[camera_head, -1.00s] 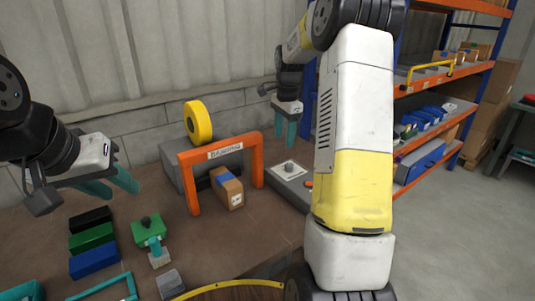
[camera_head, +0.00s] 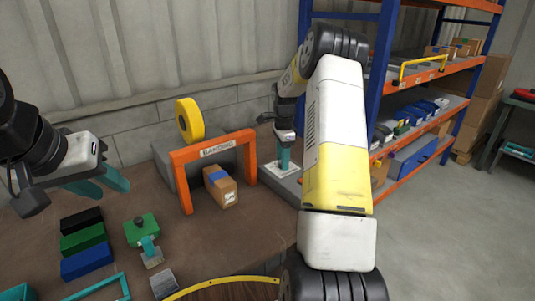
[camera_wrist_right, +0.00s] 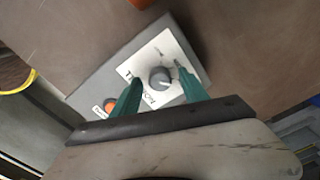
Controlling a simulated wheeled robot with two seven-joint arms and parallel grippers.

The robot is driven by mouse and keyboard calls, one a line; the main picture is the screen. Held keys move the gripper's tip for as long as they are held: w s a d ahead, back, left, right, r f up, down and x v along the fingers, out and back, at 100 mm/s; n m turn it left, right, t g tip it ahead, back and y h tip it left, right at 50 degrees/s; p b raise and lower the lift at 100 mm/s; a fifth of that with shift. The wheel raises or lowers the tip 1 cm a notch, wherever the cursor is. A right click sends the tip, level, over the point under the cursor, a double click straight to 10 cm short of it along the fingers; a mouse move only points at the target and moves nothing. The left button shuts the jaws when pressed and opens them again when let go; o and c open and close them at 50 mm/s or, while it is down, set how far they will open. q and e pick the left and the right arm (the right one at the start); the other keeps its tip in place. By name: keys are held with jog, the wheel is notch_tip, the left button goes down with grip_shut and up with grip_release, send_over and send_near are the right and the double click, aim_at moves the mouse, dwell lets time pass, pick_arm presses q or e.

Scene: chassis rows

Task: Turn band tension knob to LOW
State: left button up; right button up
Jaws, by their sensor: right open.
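The round grey band tension knob (camera_wrist_right: 160,78) sits on a white printed plate (camera_wrist_right: 146,62) in the right wrist view. Its pointer direction is too small to tell. My right gripper (camera_wrist_right: 163,72) is open, with one finger on each side of the knob; I cannot tell whether they touch it. In the head view my right gripper (camera_head: 284,160) stands over the plate on the grey control box (camera_head: 287,187) and hides the knob. My left gripper (camera_head: 115,191) hangs empty and open above the left of the table, away from the box.
An orange button (camera_wrist_right: 110,104) is on the same box. The orange banding arch (camera_head: 182,183), with a carton (camera_head: 220,188) under it, stands left of the box. A yellow roll (camera_head: 189,120) is behind. Shelving (camera_head: 430,75) stands to the right. Several small blocks lie at left.

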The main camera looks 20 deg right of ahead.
jog(key=shift+f, duration=0.1)
jog(key=shift+c, duration=0.2)
grip_shut()
jog(key=shift+n, duration=0.4)
jog(key=n, duration=0.3)
jog(key=shift+n, duration=0.3)
jog(key=n, duration=0.5)
jog(key=shift+n, duration=0.3)
jog(key=n, duration=0.5)
jog(key=shift+n, duration=2.5)
